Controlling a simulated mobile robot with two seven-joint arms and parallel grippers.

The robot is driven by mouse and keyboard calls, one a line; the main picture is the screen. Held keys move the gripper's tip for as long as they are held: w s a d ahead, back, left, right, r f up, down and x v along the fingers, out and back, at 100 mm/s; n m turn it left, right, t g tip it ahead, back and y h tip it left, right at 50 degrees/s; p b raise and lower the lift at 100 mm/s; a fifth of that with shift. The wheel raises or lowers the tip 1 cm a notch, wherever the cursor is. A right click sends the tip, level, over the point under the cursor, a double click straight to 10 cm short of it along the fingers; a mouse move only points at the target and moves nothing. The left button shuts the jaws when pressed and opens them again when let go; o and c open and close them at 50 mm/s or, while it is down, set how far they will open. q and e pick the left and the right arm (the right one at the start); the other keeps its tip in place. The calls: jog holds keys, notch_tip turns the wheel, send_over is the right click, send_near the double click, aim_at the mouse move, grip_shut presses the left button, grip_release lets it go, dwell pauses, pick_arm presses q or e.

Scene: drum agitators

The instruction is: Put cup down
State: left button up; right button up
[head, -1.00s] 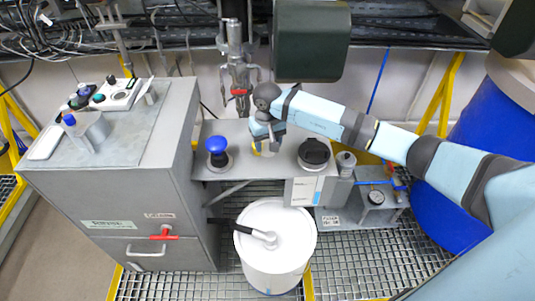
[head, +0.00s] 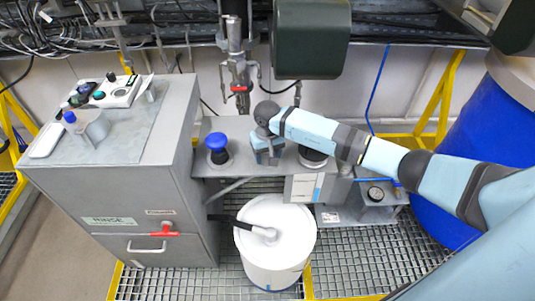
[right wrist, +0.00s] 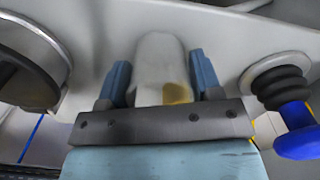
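A pale grey cup (right wrist: 160,66) with a yellow patch shows between the two blue fingers in the right wrist view. My right gripper (head: 267,158) is low over the grey shelf (head: 236,172), between the blue knob (head: 217,147) and the black round cap (head: 313,155). The right wrist view shows the same gripper (right wrist: 160,82) with a finger close along each side of the cup; it looks shut on it. In the head view the gripper hides the cup. Whether the cup's base touches the shelf cannot be seen. My left gripper is not in view.
A white lidded drum (head: 275,262) with a black handle stands in front of the shelf. A grey cabinet (head: 140,205) is at left, with a switch box on top. A metal pipe fitting (head: 237,75) hangs behind the shelf. A large blue drum (head: 480,140) stands at right.

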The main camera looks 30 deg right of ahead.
jog(key=shift+o, duration=1.3)
